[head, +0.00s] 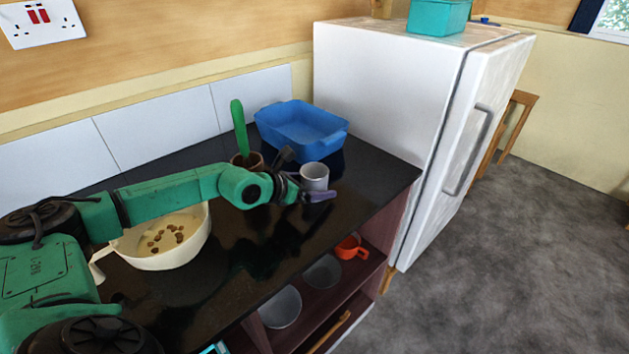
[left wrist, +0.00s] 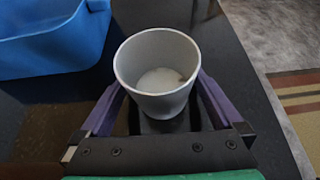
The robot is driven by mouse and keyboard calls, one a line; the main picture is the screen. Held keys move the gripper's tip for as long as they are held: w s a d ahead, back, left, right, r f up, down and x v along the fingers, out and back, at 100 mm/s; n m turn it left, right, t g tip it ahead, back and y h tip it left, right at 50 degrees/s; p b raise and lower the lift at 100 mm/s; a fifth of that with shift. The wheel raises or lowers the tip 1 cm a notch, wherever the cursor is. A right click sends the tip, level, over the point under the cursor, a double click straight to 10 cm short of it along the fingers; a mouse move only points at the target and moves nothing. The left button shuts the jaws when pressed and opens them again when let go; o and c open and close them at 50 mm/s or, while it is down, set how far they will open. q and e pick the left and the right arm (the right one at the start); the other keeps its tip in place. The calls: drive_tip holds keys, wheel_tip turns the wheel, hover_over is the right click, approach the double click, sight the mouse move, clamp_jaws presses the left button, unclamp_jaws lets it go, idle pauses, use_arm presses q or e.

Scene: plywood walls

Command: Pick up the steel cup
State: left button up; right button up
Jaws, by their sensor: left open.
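The steel cup (head: 314,176) is a small grey cup standing upright on the black counter, just in front of the blue basin. My left gripper (head: 312,192) is at the cup, its purple fingers open. In the left wrist view the cup (left wrist: 157,72) stands between the two spread purple fingers (left wrist: 156,104), one on each side. I cannot tell whether either finger touches it. My right gripper is not in view.
A blue basin (head: 303,127) stands behind the cup. A brown pot (head: 243,163) with a green-handled tool is to the left. A cream pan (head: 165,252) lies under my left arm. A white fridge (head: 390,100) stands right of the counter. Bowls and an orange cup (head: 351,247) sit on the shelf below.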

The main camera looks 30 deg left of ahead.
use_arm(q)
drive_tip(key=c, duration=1.3)
drive_tip(key=shift+r, duration=0.15)
drive_tip(key=shift+c, duration=0.2)
